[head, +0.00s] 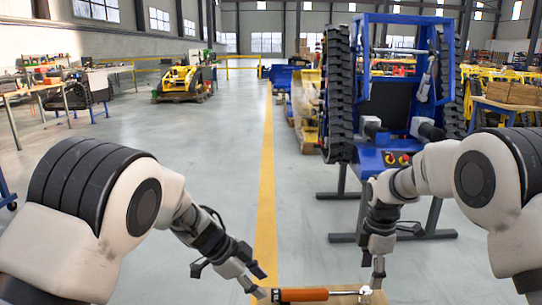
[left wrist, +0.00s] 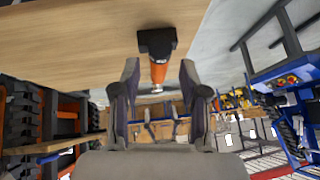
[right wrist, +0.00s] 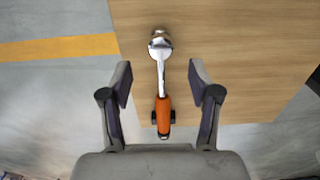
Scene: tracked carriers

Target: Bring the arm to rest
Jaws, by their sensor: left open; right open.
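A tool with an orange handle (head: 303,295) and a shiny metal shaft and head lies at the bottom edge of the head view. In the right wrist view its orange handle (right wrist: 163,116) and metal head show on the wood, between my open right fingers (right wrist: 160,75) in the picture. My right gripper (head: 378,272) points down near the metal end, empty. My left gripper (head: 257,283) is open by the handle end. In the left wrist view, the orange handle (left wrist: 158,71) and a black block (left wrist: 157,41) lie ahead of the open left fingers (left wrist: 158,92); contact cannot be told.
The tool rests over a wooden tabletop (right wrist: 240,60). A blue stand (head: 400,185) with black tracks (head: 338,95) stands beyond the right arm. A yellow floor line (head: 267,185) runs away through open grey floor. A yellow machine (head: 180,84) stands far left.

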